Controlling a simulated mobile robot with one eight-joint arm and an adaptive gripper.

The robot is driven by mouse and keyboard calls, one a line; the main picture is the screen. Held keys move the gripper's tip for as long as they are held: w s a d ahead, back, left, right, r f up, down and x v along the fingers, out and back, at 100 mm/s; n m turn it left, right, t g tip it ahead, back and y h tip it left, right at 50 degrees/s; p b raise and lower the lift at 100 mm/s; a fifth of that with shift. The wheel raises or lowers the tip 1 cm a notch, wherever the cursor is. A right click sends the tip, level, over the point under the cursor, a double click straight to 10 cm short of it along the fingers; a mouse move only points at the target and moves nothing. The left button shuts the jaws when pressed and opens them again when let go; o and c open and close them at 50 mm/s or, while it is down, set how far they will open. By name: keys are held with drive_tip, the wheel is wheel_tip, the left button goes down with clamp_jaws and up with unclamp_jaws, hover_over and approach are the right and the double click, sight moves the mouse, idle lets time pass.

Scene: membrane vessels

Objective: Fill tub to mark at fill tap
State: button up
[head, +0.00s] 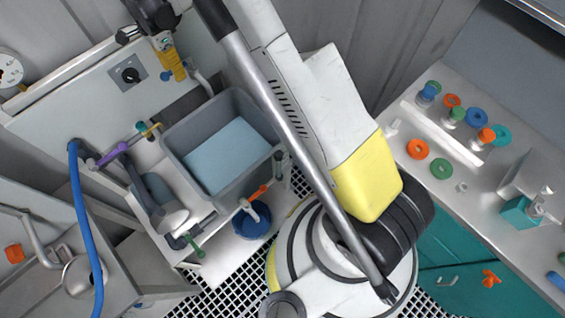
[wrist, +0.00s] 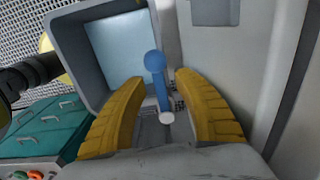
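A grey rectangular tub (head: 172,140) stands left of centre in the head view, with a pale blue flat surface inside like water. The tub also shows at the upper left of the wrist view (wrist: 70,60). I can make out no fill mark. A curved grey spout (head: 203,84) reaches from the wall panel toward the tub's back edge. A blue lever with a round end (wrist: 155,68) rises from a pale pivot. My gripper (wrist: 163,95) has its two yellow fingers spread on either side of the lever, with gaps visible. It also shows by the panel in the head view (head: 172,62).
A blue hose (head: 84,215) hangs at the left. A blue cup (head: 250,222) stands in front of the tub. The right counter (head: 440,190) holds coloured rings and bottles.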

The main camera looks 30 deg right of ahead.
clamp_jaws()
drive_tip(key=s+d+n, duration=0.1)
drive_tip(key=n, duration=0.4)
drive_tip(key=s+d+n+b, duration=0.1)
drive_tip(key=s+d+n, duration=0.1)
drive_tip(key=n, duration=0.2)
drive_tip(key=s+d+n+b, duration=0.1)
drive_tip(key=n, duration=0.4)
drive_tip(key=shift+s+d+n, duration=0.15)
drive_tip(key=shift+d+n, duration=0.1)
drive_tip(key=shift+n, duration=0.05)
idle(5.9)
